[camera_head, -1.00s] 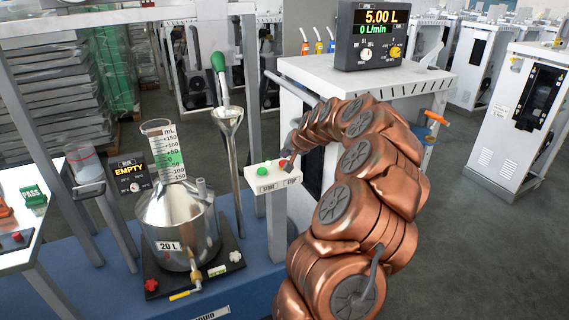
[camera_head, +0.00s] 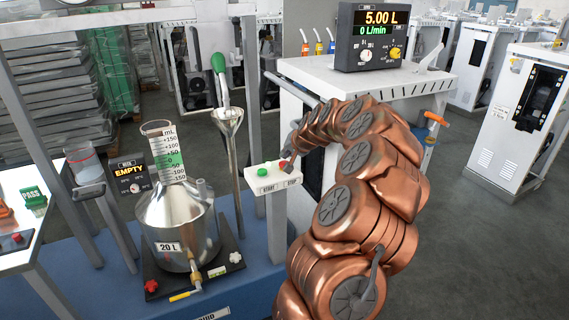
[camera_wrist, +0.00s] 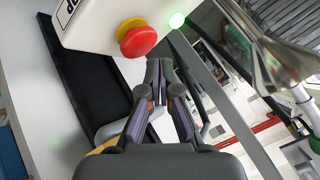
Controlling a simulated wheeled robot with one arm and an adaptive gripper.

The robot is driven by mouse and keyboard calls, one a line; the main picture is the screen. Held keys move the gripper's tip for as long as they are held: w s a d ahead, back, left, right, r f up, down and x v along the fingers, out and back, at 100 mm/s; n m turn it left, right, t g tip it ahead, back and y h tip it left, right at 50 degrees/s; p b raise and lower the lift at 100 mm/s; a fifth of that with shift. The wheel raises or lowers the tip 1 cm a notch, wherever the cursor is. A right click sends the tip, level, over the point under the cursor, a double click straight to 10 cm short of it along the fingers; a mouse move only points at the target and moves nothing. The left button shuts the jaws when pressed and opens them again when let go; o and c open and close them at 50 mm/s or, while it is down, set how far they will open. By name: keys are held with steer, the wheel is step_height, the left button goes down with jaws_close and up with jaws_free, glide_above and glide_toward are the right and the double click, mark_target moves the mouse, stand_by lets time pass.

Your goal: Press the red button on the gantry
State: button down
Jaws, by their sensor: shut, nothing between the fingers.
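The red button (camera_wrist: 138,40) is on a white control box (camera_wrist: 100,22) in the wrist view, with a yellow ring around its base. A lit green button (camera_wrist: 177,19) sits to its right. In the head view the control box (camera_head: 272,181) is on the gantry post, with the green button (camera_head: 264,169) above START and the red button partly hidden above STOP by my gripper. My gripper (camera_wrist: 158,68) is shut and empty. In the wrist view its fingertips show just below and right of the red button; I cannot tell whether they touch it.
A steel 20 L vessel (camera_head: 178,225) stands left of the control box. A funnel (camera_head: 228,125) on a long stem rises beside the gantry. A white cabinet (camera_head: 390,82) carrying a display (camera_head: 372,37) reading 5.00 L and 0 L/min is behind my arm. Grey floor is open at right.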

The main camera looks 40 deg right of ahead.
steer(key=shift+f+b, duration=0.45)
steer(key=shift+b, duration=0.05)
steer(key=shift+f+b, duration=0.35)
steer(key=shift+f, duration=0.1)
stand_by(0.9)
steer(key=shift+r, duration=0.9)
steer(key=shift+r+p, duration=0.45)
steer(key=shift+r, duration=2.1)
steer(key=shift+a, duration=0.1)
